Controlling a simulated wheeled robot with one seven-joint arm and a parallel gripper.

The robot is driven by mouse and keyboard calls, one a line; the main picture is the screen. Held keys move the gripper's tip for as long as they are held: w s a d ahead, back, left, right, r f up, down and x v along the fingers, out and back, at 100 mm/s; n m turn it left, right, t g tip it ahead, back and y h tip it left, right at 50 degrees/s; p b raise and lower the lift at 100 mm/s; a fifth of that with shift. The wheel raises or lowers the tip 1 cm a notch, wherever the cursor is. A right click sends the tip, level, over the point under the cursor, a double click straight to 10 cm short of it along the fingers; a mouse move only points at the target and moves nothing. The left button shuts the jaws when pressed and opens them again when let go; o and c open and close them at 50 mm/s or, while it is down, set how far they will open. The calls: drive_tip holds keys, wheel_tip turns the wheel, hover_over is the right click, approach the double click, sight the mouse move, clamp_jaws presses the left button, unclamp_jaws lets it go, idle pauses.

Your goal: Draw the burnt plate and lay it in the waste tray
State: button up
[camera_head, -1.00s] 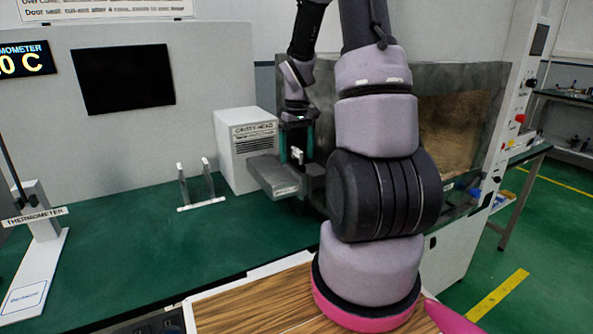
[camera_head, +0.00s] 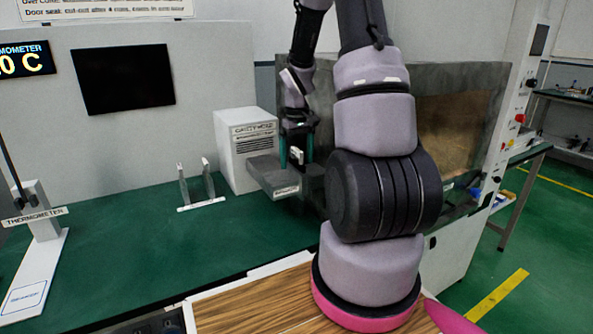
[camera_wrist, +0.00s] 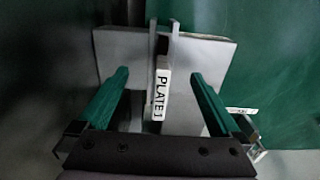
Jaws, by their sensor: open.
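My gripper (camera_head: 296,160) is open above the grey block (camera_head: 272,178) at the front of the cavity head. In the wrist view my gripper (camera_wrist: 160,78) has its green fingers on either side of a white tab marked PLATE 1 (camera_wrist: 162,95), with gaps on both sides. The tab is upright and joins a thin grey plate edge (camera_wrist: 174,45) in the grey block. I cannot tell whether this plate is burnt. I cannot make out a waste tray in either view.
The white cavity head box (camera_head: 245,140) stands just left of my gripper. A stand with two uprights (camera_head: 200,204) is further left, near the thermometer stand (camera_head: 38,230). The green bench top (camera_head: 130,255) between them is mostly clear.

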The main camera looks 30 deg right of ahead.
idle(0.3)
clamp_jaws()
idle(0.9)
drive_tip(key=shift+r, duration=0.1)
idle(0.4)
drive_tip(key=shift+r, duration=2.95)
